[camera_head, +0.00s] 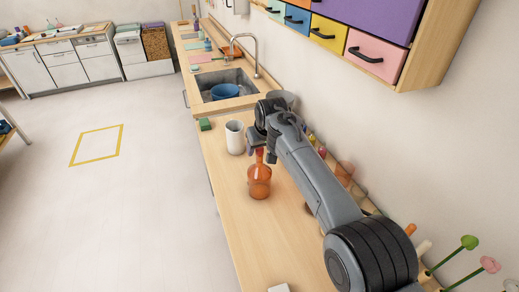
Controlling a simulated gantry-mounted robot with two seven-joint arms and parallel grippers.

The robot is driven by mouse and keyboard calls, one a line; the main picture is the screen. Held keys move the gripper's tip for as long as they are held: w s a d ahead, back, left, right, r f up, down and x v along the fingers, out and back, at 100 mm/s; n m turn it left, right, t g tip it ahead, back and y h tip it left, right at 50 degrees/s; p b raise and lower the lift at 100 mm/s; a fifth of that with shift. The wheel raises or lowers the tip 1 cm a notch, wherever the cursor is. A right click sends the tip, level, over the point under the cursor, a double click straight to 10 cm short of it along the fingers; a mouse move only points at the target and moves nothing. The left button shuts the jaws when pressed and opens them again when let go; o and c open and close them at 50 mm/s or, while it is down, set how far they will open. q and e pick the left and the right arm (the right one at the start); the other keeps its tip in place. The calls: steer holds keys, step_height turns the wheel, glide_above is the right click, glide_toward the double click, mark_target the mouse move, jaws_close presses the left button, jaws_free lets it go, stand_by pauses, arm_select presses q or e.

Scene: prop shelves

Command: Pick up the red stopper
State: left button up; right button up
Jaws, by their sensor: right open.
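The red stopper (259,155) shows at the neck of an orange glass bottle (259,183), which stands upright on the wooden counter. My right gripper (261,146) points down just above the stopper, with its fingers close around the stopper's top. The gripper is open. The gripper partly hides the stopper's upper end, and I cannot tell whether the fingers touch it. My left gripper is out of view.
A white cup (235,137) stands close to the left of the gripper. A green sponge (205,124) and a sink with a blue bowl (225,91) lie beyond. Several small items line the wall behind my right arm. The counter (250,235) in front of the bottle is mostly clear.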

steer(key=shift+c, duration=0.5)
jaws_close()
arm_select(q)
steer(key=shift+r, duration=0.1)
arm_select(e)
steer(key=shift+r, duration=0.15)
